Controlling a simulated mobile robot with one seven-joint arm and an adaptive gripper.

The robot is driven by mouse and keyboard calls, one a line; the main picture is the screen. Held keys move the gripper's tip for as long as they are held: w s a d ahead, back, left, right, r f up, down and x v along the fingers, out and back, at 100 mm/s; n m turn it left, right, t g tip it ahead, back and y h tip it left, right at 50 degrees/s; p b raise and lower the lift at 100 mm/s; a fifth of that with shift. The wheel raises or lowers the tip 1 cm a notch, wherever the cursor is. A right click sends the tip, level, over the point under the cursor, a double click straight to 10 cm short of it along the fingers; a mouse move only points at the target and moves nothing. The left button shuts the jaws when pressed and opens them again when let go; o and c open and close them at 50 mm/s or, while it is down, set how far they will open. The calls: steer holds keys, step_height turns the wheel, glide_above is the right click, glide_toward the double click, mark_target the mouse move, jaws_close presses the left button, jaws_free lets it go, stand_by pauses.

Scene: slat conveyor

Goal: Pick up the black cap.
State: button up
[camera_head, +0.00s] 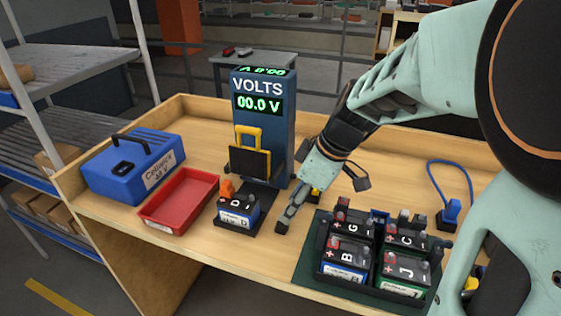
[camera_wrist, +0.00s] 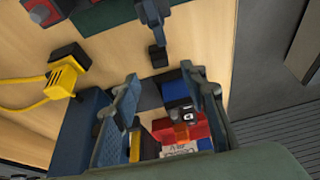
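The battery marked D (camera_head: 238,212) stands on the dark base of the tester, with an orange cap (camera_head: 227,188) raised at its left. A small dark piece beside that cap may be the black cap, but it is too small to tell. My gripper (camera_head: 287,218) points down just right of this battery, apart from it. In the wrist view my gripper (camera_wrist: 160,75) has its two fingers spread, with nothing held between the tips. The battery (camera_wrist: 187,115) shows beyond and between the fingers, partly hidden by my gripper body.
The blue VOLTS tester (camera_head: 263,115) stands behind the battery. A red tray (camera_head: 205,180) and blue case (camera_head: 115,165) are left. A holder with several batteries (camera_head: 375,292) is front right. A yellow plug (camera_wrist: 65,78) sits near the tester; a blue plug (camera_head: 450,210) is far right.

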mark_target(282, 225)
steer(key=x, duration=0.7)
steer(key=shift+f+p, duration=0.1)
steer(key=shift+p, duration=0.2)
steer(key=shift+c, duration=0.4)
steer(key=c, duration=0.7)
